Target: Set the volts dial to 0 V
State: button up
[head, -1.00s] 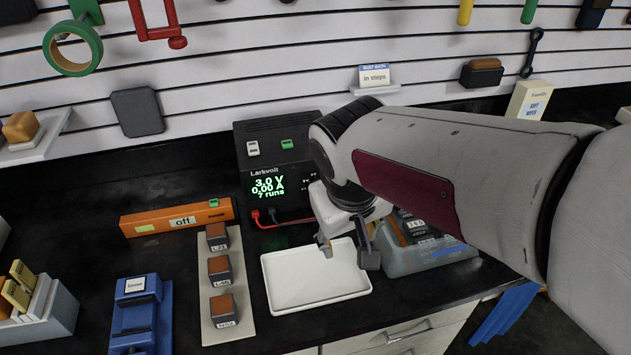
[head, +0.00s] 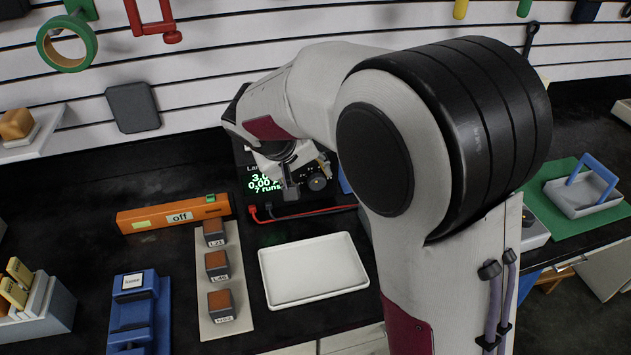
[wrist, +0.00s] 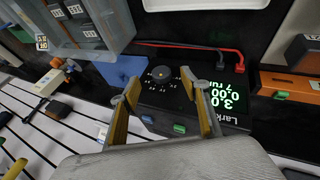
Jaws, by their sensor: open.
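The dark round volts dial (wrist: 160,75) is on the front of the black Larkvolt power supply (wrist: 180,116), with small scale marks around it. The green display (wrist: 225,95) reads 3.0 V, 0.00 A and 7 runs. My gripper (wrist: 160,78) is open, its two yellow-padded fingers on either side of the dial in the wrist view. I cannot tell whether they touch it. In the head view my gripper (head: 306,178) is in front of the supply (head: 241,150), and my arm hides much of the panel.
Red and black leads (head: 300,211) run from the supply's lower front. A white tray (head: 268,278) lies before it, with an orange unit marked off (head: 150,221) to the left. A translucent bin (wrist: 105,25) is close by in the wrist view.

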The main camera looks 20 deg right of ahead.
aim_at(317, 184)
jog(key=shift+w, duration=0.75)
jog(key=shift+x, duration=3.8)
jog(key=shift+c, duration=0.3)
jog(key=c, duration=1)
